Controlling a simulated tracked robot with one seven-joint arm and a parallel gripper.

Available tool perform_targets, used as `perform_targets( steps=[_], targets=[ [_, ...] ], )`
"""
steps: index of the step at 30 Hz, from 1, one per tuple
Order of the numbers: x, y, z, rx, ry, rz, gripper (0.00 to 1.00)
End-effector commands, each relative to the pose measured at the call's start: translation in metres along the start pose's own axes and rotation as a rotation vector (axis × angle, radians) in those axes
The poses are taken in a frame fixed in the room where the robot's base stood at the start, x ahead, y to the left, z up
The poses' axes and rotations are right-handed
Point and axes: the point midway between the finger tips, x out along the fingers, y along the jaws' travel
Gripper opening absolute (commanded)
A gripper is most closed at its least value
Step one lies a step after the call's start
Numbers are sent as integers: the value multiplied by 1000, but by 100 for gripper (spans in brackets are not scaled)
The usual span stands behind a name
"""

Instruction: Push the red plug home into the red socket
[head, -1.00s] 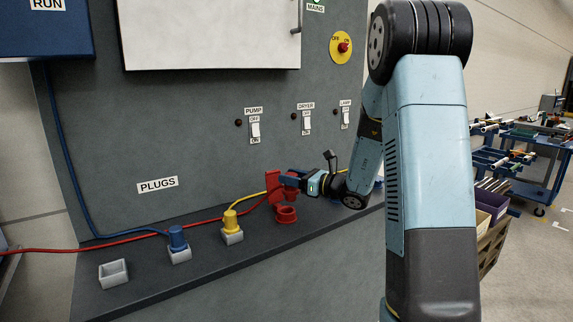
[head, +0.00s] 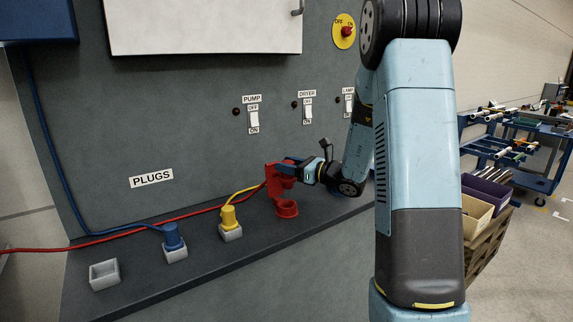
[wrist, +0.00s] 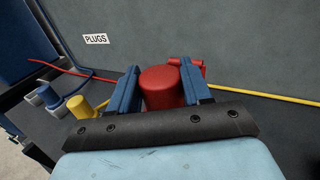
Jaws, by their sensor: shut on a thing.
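The red plug (wrist: 162,86) is held between the two blue fingers of my gripper (wrist: 160,92). In the head view the plug (head: 285,172) and my gripper (head: 288,166) are near the grey panel, above the red socket's ring. The red socket (head: 287,209) stands on the grey ledge, its round ring facing up. The plug appears above the ring with a gap between them. A red piece (wrist: 188,66) shows behind the right finger in the wrist view. The plug's lower end is hidden there.
Yellow (head: 229,216) and blue (head: 173,237) plugs sit in grey holders to the left, with an empty grey holder (head: 105,274) beyond. Red, blue and yellow cables run along the panel. Switches (head: 253,117) and a red stop button (head: 347,31) are above.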

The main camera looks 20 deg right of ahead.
Motion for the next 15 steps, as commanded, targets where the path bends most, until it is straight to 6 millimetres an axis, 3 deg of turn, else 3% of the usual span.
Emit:
perform_targets(
  steps=[15],
  targets=[
    [3, 4, -40, 1, 0, 6, 15]
  ],
)
